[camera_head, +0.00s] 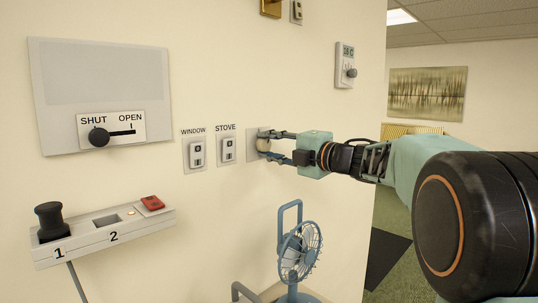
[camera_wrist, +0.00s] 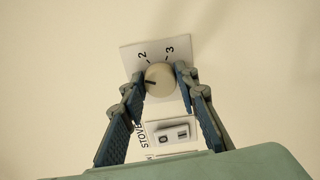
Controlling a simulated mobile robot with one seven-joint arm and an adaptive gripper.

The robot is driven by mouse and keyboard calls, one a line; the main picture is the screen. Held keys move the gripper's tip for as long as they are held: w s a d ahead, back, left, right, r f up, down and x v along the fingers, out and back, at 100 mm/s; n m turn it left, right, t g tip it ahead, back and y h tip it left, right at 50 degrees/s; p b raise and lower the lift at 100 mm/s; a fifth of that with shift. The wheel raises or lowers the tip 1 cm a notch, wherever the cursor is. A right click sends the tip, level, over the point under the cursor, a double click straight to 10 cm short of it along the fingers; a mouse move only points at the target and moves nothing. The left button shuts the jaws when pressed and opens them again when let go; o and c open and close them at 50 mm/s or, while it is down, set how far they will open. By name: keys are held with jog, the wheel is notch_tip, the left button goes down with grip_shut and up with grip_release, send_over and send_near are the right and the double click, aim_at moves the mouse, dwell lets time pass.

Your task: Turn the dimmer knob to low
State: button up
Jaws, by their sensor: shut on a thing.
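The dimmer knob is a pale round knob (camera_wrist: 159,78) on a white wall plate (camera_wrist: 128,58). In the wrist view the numbers 2 and 3 show on the plate above the knob. A dark pointer mark on the knob points left, toward the left finger; any number there is hidden. In the head view the knob (camera_head: 262,145) sits on its plate (camera_head: 253,149) right of the STOVE switch. My gripper (camera_head: 266,143) reaches it from the right, with one finger on each side. In the wrist view my gripper (camera_wrist: 161,76) is shut on the knob.
The STOVE switch (camera_head: 228,150) and WINDOW switch (camera_head: 197,153) are close left of the plate. A SHUT/OPEN slider (camera_head: 98,137) and a box with a black knob (camera_head: 105,230) are further left. A blue fan (camera_head: 299,250) stands below my gripper. A thermostat (camera_head: 345,65) hangs above.

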jog(key=n+b, duration=0.3)
jog(key=n, duration=0.1)
jog(key=shift+n, duration=0.4)
jog(key=shift+r, duration=0.1)
dwell(0.3)
jog(key=o, duration=1.1)
jog(key=shift+o, duration=0.2)
jog(key=v, duration=1.2)
